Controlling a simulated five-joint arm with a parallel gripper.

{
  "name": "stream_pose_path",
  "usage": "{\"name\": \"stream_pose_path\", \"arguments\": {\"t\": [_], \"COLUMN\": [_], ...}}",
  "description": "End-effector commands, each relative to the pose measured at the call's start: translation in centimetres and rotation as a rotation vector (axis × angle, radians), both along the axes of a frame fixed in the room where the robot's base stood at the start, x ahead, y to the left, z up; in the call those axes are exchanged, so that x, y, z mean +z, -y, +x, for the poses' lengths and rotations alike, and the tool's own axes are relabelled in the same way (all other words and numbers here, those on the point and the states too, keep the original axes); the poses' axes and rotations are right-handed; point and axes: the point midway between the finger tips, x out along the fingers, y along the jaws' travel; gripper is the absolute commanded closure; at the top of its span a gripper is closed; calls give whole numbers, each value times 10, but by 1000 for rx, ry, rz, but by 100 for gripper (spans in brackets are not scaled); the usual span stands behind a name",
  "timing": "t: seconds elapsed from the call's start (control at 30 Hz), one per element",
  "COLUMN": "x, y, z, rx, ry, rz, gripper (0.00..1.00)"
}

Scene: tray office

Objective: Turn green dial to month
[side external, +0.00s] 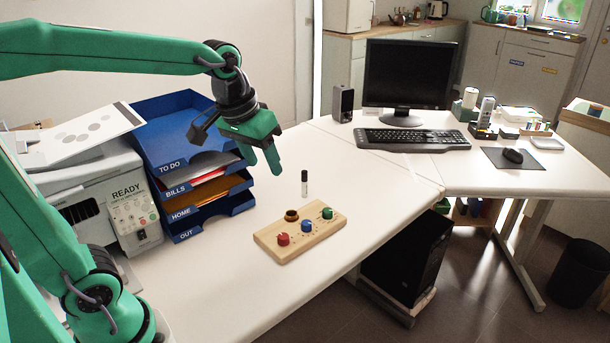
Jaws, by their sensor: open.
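A light wooden board (270,249) lies on the white desk and carries several coloured dials. The green dial (327,213) is at the board's right end. A blue dial (307,226) and a red dial (283,239) are along the front, and a dark knob with an orange-brown base (291,215) is at the back. Markings beside the dials are too small to read, so I cannot tell where the green dial points. My gripper (236,152) is open and empty, held in the air up and left of the board, in front of the letter trays and apart from the dials.
Blue stacked trays (190,165) and a printer (125,190) stand left of the board. A small black-and-white cylinder (304,183) stands upright just behind it. A monitor (408,75) and keyboard (412,140) are farther back. The desk around the board is mostly clear.

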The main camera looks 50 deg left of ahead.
Motion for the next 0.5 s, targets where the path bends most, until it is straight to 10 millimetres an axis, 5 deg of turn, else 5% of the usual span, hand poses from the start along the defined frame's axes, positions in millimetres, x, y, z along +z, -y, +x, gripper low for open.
{"name": "stream_pose_path", "arguments": {"t": [0.5], "x": [-37], "y": [-8], "z": [103], "rx": [160], "ry": [-145], "rz": [-39], "gripper": [52]}}
